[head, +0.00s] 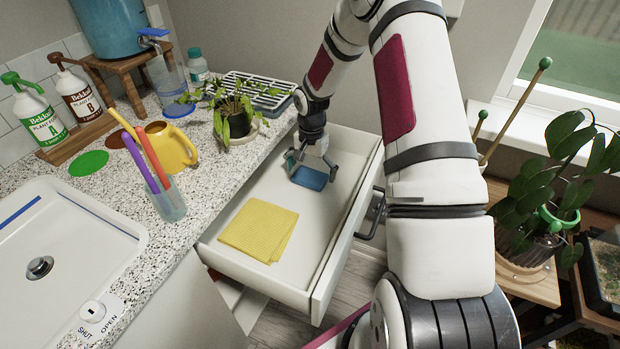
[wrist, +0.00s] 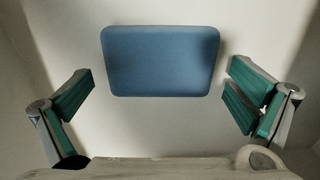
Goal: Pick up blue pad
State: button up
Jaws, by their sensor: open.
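The blue pad (head: 309,178) lies flat in the open white drawer (head: 262,285), toward its far end. In the wrist view the blue pad (wrist: 160,60) is a rounded rectangle, ahead of and between the two fingers. My gripper (head: 309,166) is inside the drawer over the pad, pointing down, and partly hides it in the head view. In the wrist view my gripper (wrist: 160,98) is open, with its green-padded fingers spread wide on either side and nothing between them. I cannot tell the exact height of the fingertips above the drawer floor.
A folded yellow cloth (head: 259,230) lies in the drawer's near part. The drawer walls stand close around my gripper. The speckled counter at left holds a small potted plant (head: 238,122), a yellow watering can (head: 172,148) and a cup of tools (head: 166,203). A larger plant (head: 545,190) stands at right.

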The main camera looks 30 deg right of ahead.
aim_at(312, 174)
jog(key=shift+c, duration=0.6)
jog(key=c, duration=0.9)
jog(key=shift+o, duration=0.2)
jog(key=shift+r, duration=0.1)
notch_tip(312, 174, up, 18)
jog(key=shift+p, duration=0.3)
jog(key=o, duration=0.5)
jog(key=shift+c, duration=0.2)
jog(key=c, duration=0.4)
jog(key=shift+c, duration=0.2)
